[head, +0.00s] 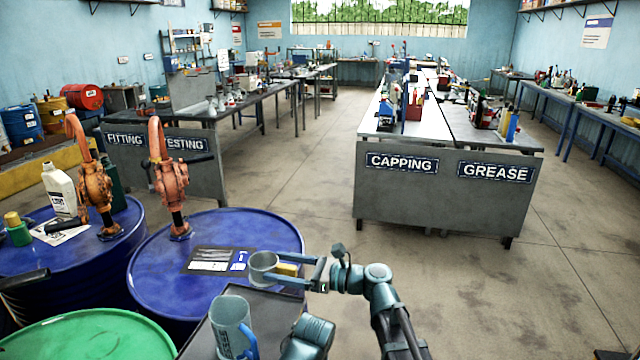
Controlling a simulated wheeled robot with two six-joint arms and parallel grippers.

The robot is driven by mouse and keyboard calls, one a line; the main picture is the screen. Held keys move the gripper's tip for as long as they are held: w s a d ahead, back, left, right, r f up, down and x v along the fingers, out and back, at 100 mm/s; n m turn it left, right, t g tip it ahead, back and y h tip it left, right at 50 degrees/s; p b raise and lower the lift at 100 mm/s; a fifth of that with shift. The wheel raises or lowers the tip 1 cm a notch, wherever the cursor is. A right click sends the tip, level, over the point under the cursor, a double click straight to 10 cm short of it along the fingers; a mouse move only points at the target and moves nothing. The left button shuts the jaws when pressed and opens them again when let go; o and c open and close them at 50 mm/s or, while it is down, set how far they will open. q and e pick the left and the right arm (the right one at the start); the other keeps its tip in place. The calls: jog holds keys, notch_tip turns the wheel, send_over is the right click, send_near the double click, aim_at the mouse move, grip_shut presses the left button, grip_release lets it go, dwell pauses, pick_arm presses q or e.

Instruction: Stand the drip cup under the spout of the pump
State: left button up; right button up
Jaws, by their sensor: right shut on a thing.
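Two orange hand pumps stand on blue drums at the left: one pump (170,185) on the nearer blue drum (215,228), the other (95,190) on the drum further left (40,265). Each has a curved orange pipe on top; I cannot make out clearly where the spouts end. My right gripper (284,273) is shut on the small grey drip cup (262,267) and holds it upright over the front right part of the nearer blue drum, apart from and to the right of its pump. My left gripper is not in view.
A grey jug (231,322) with a blue handle stands on a dark surface (275,312) below the cup. A printed sheet (212,261) lies on the nearer drum. A green drum (90,338) is at front left. A white bottle (59,190) stands behind the left pump.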

aim_at(282, 265)
notch_tip(282, 265, up, 6)
jog(key=p, duration=0.4)
jog(key=shift+p, duration=0.4)
jog(key=shift+f+b, duration=0.7)
jog(key=shift+f, duration=0.05)
